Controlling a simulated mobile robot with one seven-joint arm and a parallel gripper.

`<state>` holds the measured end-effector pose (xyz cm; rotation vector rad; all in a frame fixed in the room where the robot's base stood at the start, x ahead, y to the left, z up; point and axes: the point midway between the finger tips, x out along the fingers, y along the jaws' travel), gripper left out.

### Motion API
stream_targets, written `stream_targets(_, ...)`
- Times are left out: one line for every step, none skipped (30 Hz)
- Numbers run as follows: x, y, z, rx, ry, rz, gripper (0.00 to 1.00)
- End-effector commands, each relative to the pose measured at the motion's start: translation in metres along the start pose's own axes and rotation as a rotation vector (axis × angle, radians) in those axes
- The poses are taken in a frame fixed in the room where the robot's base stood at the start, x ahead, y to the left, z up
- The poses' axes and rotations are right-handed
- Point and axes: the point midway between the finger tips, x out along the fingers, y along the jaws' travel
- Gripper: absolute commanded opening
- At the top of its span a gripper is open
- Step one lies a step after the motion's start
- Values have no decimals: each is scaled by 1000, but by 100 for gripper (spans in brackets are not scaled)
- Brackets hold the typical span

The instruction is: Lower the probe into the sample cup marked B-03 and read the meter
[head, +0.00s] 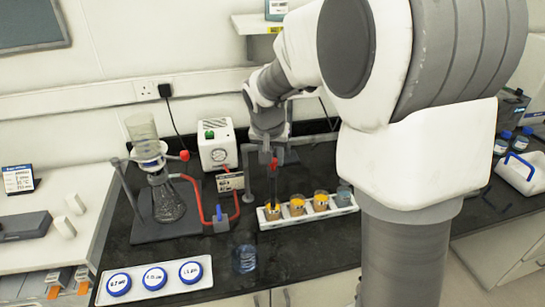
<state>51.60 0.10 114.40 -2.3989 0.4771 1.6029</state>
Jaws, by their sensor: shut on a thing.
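My gripper (268,156) points down over the dark bench and is shut on the probe (274,180), a thin dark stick with some red near its top. The probe hangs about upright above or at the leftmost cup (272,213) in a white tray (330,211). I cannot tell whether its tip is inside that cup. The labels are too small to read, so B-03 cannot be picked out. A small box with a pale face (230,182), perhaps the meter, stands left of the gripper; its reading is illegible.
A flask with a funnel (165,195) stands on a dark base at left, joined by red tubing (200,203). A white dial box (216,145) stands behind. A white tray with blue-lidded dishes (155,279) and a clear blue beaker (245,259) are in front. Bare bench lies front right.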

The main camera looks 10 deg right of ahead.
Motion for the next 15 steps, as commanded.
stream_targets(0,0,0,0,0,0,0)
stream_targets(0,0,0,0,0,0,0)
stream_targets(0,0,0,0,0,0,0)
stream_targets(0,0,0,0,0,0,0)
stream_targets(0,0,0,0,0,0,0)
stream_targets(0,0,0,0,0,0,0)
stream_targets(0,0,0,0,0,0,0)
stream_targets(-1,0,0,0,0,0,0)
stream_targets(-3,0,-1,0,1,0,0)
stream_targets(-6,0,-3,0,1,-1,0)
stream_targets(-11,0,-5,0,2,-1,0)
stream_targets(-19,0,-8,0,2,-1,0)
stream_targets(-25,0,-11,0,2,-1,0)
stream_targets(-31,0,-14,0,3,-1,0)
stream_targets(-39,0,-17,1,3,-1,0)
